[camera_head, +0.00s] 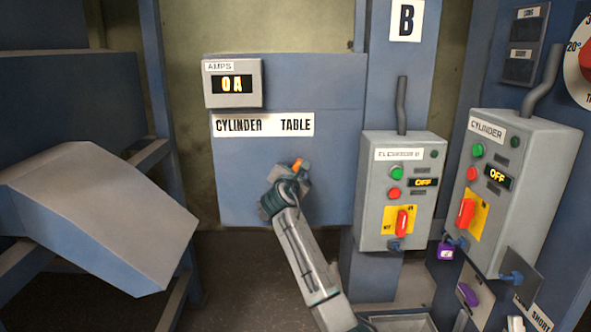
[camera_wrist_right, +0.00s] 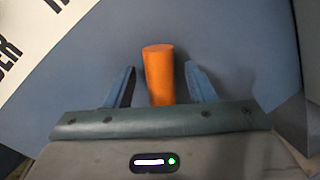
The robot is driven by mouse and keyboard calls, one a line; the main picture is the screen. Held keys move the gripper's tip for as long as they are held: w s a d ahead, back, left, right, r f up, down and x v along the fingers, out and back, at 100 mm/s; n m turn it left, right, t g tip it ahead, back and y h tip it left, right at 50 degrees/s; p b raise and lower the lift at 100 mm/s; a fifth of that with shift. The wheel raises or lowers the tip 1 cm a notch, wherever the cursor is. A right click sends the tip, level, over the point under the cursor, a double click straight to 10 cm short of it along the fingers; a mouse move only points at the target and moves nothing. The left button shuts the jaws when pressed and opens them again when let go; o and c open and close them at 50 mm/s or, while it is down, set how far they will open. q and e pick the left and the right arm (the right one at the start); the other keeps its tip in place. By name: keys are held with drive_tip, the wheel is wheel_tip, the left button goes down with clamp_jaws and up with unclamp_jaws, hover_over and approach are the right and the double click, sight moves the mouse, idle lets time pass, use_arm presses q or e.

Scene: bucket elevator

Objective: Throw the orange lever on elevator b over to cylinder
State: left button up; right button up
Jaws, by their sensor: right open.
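The orange lever (camera_head: 298,163) stands out from the blue panel, below and right of the middle of the "CYLINDER TABLE" label (camera_head: 263,125). My right gripper (camera_head: 293,176) is at the lever and hides most of it in the head view. In the right wrist view the orange lever (camera_wrist_right: 159,74) stands between the two open fingers of my right gripper (camera_wrist_right: 160,82). A gap shows on each side, so the fingers do not appear to touch it. My left gripper is not in view.
A grey box with an "0 A" display (camera_head: 233,84) is above the label. The elevator B control box (camera_head: 404,190) and the cylinder control box (camera_head: 515,190), both reading OFF, stand to the right. A grey chute (camera_head: 105,215) juts out at left.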

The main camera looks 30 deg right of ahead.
clamp_jaws()
idle(0.3)
